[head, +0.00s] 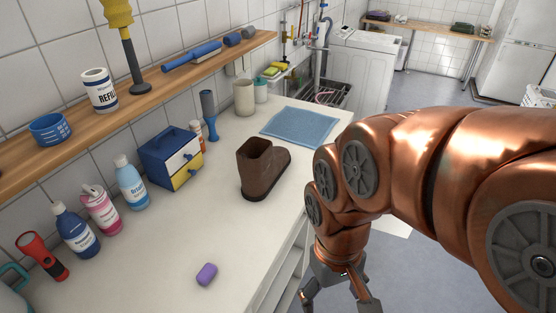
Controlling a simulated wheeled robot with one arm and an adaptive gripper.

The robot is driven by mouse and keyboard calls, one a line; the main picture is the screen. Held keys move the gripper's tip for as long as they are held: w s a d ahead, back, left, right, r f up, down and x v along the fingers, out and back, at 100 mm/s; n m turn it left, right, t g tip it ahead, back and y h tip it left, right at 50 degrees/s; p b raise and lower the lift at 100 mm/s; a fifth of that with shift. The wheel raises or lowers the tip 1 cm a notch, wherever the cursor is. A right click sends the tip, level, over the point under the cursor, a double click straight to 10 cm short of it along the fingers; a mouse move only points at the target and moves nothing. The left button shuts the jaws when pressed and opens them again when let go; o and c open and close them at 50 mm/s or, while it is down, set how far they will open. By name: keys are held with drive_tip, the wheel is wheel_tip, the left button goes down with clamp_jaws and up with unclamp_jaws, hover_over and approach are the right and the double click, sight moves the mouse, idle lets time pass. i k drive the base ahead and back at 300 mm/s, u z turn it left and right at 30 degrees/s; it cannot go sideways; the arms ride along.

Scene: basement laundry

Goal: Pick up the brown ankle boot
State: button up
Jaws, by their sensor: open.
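The brown ankle boot (262,172) stands upright on the white counter (170,262), in the middle of the head view. Its toe points to the upper right and its shaft opening faces up. My gripper (335,303) is at the bottom of the view, to the right of and lower than the boot. It hangs beside the counter's front edge, apart from the boot. Its fingers are spread and empty, and the fingertips are partly cut off by the frame's edge.
A blue and yellow box (171,157), bottles (131,183) and a red flashlight (42,256) line the wall. A purple bar (206,274) lies near the counter's front. A blue mat (300,126) lies behind the boot. A wooden shelf (130,107) runs above.

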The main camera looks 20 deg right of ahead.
sight(261, 164)
drive_tip(key=u, duration=3.65)
drive_tip(key=k, duration=2.2)
drive_tip(key=z, duration=1.4)
